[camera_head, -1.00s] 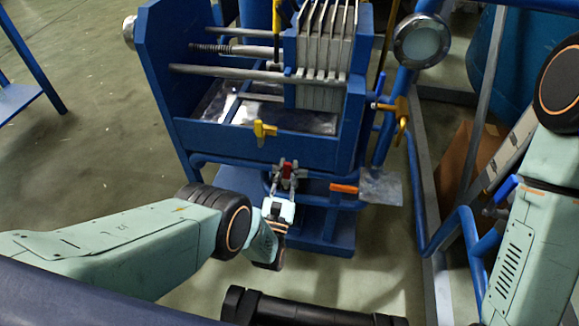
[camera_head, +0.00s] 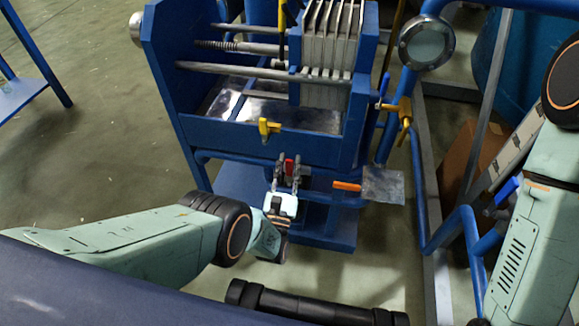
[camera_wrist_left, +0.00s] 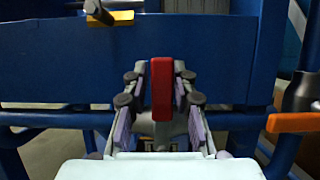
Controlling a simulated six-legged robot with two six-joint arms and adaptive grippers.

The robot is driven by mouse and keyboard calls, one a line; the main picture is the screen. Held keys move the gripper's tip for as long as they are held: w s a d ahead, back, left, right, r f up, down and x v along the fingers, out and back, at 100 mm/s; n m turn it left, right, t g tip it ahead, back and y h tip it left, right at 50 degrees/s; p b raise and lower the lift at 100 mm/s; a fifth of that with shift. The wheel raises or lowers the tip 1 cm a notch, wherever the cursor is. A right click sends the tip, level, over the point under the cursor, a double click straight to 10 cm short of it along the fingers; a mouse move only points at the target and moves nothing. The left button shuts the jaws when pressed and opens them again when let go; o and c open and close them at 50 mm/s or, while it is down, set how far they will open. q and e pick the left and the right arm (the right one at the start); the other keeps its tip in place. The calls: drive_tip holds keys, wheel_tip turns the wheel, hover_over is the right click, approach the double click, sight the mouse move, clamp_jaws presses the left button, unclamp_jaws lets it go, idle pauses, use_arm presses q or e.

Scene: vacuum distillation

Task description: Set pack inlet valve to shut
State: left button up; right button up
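A small valve handle, red (camera_head: 289,167), sits low on the front of the blue press, below its front plate. In the left wrist view the red handle (camera_wrist_left: 162,88) stands upright. My left gripper (camera_head: 287,170) is around it, with one finger on each side. In the left wrist view the fingers (camera_wrist_left: 161,105) are spread, with a visible gap on both sides of the handle. The valve body behind the handle is mostly hidden. No label shows which valve is the pack inlet valve. My right gripper is out of view.
A yellow handle (camera_head: 268,127) is on the press front, above the red one. An orange handle (camera_head: 347,186) and a metal plate (camera_head: 383,185) are to the right. Another yellow valve (camera_head: 404,112) is on the pipe frame, below a round gauge (camera_head: 425,43). Floor is clear at left.

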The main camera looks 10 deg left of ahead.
use_arm(q)
drive_tip(key=shift+o, duration=1.4)
drive_tip(key=shift+s+f, duration=0.15)
drive_tip(key=shift+f, duration=0.05)
drive_tip(key=shift+d, duration=0.1)
drive_tip(key=v, duration=0.7)
drive_tip(key=shift+s, duration=0.25)
drive_tip(key=shift+f, duration=0.1)
